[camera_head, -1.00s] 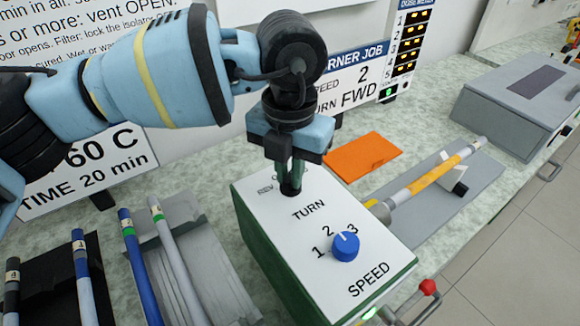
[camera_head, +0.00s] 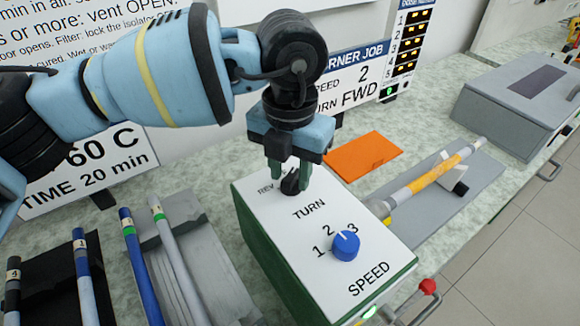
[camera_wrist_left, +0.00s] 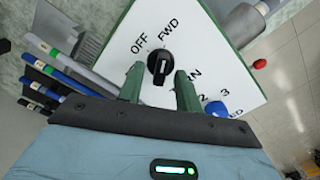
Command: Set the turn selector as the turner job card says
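The black turn selector (camera_head: 290,185) sits at the back of the white-topped green control box (camera_head: 300,222). In the left wrist view the selector (camera_wrist_left: 160,64) shows below the printed OFF and FWD; its pale mark is too small to read surely. My left gripper (camera_head: 289,178) points down over it. Its green fingers (camera_wrist_left: 158,86) are apart, one on each side of the selector, with gaps visible. The turner job card (camera_head: 350,85), partly hidden by my arm, reads speed 2 and turn FWD. My right gripper is out of view.
The blue speed knob (camera_head: 345,246) is on the same panel, nearer the front. Rods (camera_head: 135,262) lie in holders on the left. An orange plate (camera_head: 366,152) and a turner with a yellow-banded rod (camera_head: 437,174) lie right of the box.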

